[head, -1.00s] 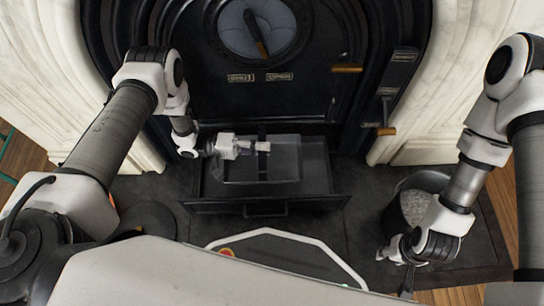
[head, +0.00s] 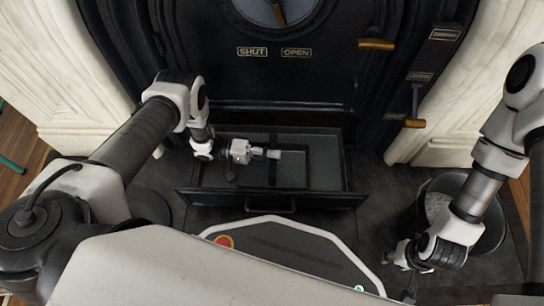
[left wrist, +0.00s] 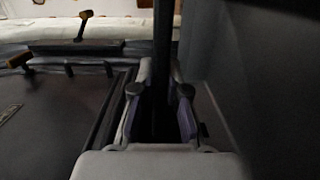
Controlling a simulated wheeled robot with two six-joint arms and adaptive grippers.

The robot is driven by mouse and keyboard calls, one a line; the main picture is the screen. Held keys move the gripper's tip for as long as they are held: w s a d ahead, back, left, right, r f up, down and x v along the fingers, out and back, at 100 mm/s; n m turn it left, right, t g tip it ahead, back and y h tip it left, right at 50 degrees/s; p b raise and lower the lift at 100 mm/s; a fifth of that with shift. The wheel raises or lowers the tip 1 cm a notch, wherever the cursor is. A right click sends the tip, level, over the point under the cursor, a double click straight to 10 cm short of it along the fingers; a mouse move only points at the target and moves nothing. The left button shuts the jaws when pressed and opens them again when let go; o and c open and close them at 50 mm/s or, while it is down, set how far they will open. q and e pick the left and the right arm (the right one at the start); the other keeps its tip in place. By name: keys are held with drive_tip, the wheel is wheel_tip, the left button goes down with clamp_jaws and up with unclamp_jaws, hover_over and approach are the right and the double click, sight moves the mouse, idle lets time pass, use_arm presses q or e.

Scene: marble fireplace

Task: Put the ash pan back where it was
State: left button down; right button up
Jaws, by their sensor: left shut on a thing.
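The ash pan (head: 293,177) is a dark grey, shallow rectangular box inside the pulled-out drawer (head: 337,192) at the foot of the black stove. My left gripper (head: 273,154) comes in from the left over the pan and is shut on its dark upright handle bar. In the left wrist view the bar (left wrist: 162,60) stands between the two fingers. Whether the pan rests fully on the drawer's floor cannot be told. My right gripper (head: 408,277) hangs low at the right, apart from the pan; its fingertips are too small to read.
A dark bucket (head: 423,188) with grey ash stands on the right of the hearth, close to my right arm. The stove's front (head: 220,85) rises behind the drawer, with brass-tipped levers (head: 376,44) at the right. White marble (head: 60,75) flanks the stove.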

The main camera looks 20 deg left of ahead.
use_arm(q)
drive_tip(key=shift+f+b, duration=0.15)
drive_tip(key=shift+b, duration=0.25)
drive_tip(key=c, duration=1.2)
unclamp_jaws()
drive_tip(key=shift+r+p, duration=0.3)
drive_tip(key=shift+p, duration=0.05)
drive_tip(key=shift+a+r, duration=0.15)
drive_tip(key=shift+a, duration=0.1)
drive_tip(key=s+a+p, duration=0.2)
drive_tip(key=a, duration=0.9)
drive_tip(key=shift+a, duration=0.15)
